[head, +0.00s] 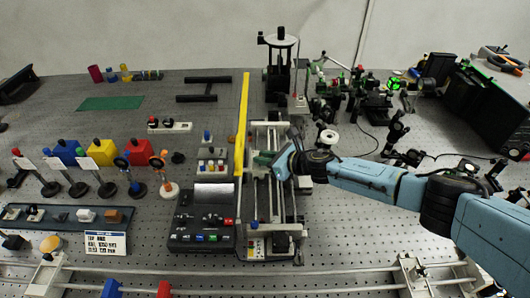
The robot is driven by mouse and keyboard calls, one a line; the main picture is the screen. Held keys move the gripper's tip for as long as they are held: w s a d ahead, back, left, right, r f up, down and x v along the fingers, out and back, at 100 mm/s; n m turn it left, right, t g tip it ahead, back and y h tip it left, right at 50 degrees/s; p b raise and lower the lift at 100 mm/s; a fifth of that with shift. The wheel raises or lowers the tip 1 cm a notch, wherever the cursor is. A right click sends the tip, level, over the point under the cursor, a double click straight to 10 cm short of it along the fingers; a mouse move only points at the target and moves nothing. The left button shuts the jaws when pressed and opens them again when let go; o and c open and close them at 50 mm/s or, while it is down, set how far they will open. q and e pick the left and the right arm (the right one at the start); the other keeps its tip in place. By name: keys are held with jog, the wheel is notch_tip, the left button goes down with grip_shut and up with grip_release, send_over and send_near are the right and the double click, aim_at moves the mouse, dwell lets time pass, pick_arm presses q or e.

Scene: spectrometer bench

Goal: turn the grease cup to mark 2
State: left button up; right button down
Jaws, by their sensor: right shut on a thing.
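My right arm comes in from the right, and its gripper (264,161) is at the slide assembly in the middle of the bench, just right of the yellow bar. It is shut on a small part there, which I take to be the grease cup. The jaws and wrist hide most of that part, and it is too small to make out its marks or how far it is turned. The slide assembly (262,205) has long rails running toward the front. My left gripper is not in view.
A yellow bar (241,120) stands along the slide's left side. A dark control box (203,218) with coloured buttons sits left of it. Dark posts and optical mounts (396,130) stand behind my right arm. Coloured blocks and lens stands (104,152) fill the left side.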

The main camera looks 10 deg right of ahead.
jog(key=m+t+h+p, duration=0.1)
jog(key=m+h+p, duration=0.1)
jog(key=m+h, duration=0.1)
jog(key=m+t+h+p, duration=0.1)
jog(key=shift+s+a+t, duration=0.25)
jog(key=shift+a+t, duration=0.05)
jog(key=shift+a, duration=0.05)
jog(key=shift+a+m+t+h+p, duration=0.15)
jog(key=shift+m+t+h+p, duration=0.4)
jog(key=shift+m+h, duration=1.7)
jog(key=shift+h, duration=0.25)
jog(key=c, duration=1.3)
grip_release()
jog(key=shift+c, duration=0.2)
jog(key=shift+s, duration=0.1)
jog(key=shift+s+r+p, duration=0.15)
jog(key=shift+s+p, duration=0.1)
jog(key=shift+p, duration=0.05)
jog(key=p+v, duration=0.1)
jog(key=v, duration=1.1)
jog(key=shift+s+r, duration=0.2)
jog(key=shift+s, duration=0.05)
